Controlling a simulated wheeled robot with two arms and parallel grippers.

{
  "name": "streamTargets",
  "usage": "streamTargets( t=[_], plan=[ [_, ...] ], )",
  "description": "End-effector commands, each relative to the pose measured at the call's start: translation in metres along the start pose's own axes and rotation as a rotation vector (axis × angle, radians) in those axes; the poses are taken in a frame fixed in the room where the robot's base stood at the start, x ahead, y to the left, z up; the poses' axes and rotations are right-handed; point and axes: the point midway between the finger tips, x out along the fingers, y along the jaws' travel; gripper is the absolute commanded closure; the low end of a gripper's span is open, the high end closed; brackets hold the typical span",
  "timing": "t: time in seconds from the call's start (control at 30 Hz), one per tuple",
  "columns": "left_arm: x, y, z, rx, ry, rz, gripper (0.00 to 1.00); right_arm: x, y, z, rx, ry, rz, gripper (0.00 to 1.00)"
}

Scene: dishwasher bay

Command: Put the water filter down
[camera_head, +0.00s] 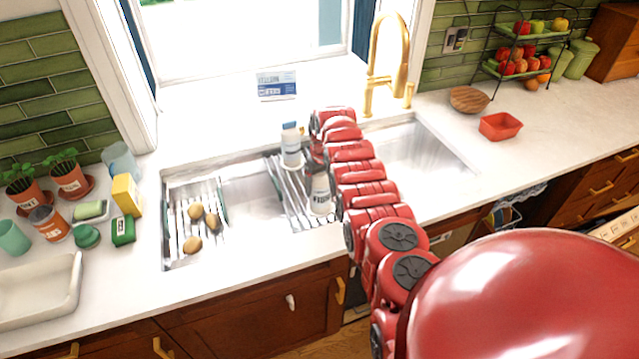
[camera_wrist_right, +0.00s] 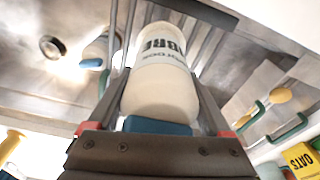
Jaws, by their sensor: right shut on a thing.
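The water filter (camera_head: 321,194), a white cylinder with dark lettering, is in my right gripper (camera_head: 317,170) over the slatted rack (camera_head: 284,200) across the middle of the sink. In the right wrist view the filter (camera_wrist_right: 163,75) sits between the two fingers, its blue end near my palm. Whether its lower end touches the rack I cannot tell. A similar white bottle with a blue cap (camera_head: 291,147) stands upright just behind and left of it. My arm hides part of the sink to the right. My left gripper is not in view.
A left rack (camera_head: 170,235) over the sink holds several potatoes (camera_head: 196,213). A gold tap (camera_head: 371,70) rises behind the sink. A yellow box (camera_head: 127,195) and green sponge box (camera_head: 123,231) stand left. The counter right, around a red dish (camera_head: 500,126), has free room.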

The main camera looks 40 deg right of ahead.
Motion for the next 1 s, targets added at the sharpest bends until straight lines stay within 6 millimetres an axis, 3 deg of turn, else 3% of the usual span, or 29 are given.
streamTargets(
  t=[0.13,0.17,0.23,0.67,0.9,1.0],
  plan=[
    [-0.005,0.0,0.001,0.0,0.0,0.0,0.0,0.004,0.0,0.0,0.0,0.002,0.001,1.0],
    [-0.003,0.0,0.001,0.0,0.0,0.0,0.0,0.003,0.0,0.0,0.0,0.002,0.001,0.11],
    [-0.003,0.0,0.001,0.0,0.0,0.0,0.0,0.002,0.0,0.0,0.0,0.002,0.001,0.0],
    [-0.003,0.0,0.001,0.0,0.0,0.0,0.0,-0.006,0.001,-0.002,0.0,0.006,0.002,0.0],
    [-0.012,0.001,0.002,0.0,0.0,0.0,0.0,-0.03,0.001,-0.001,0.001,0.008,0.003,0.0],
    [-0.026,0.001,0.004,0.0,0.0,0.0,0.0,-0.056,0.001,-0.002,0.001,0.011,0.005,0.0]
  ],
)
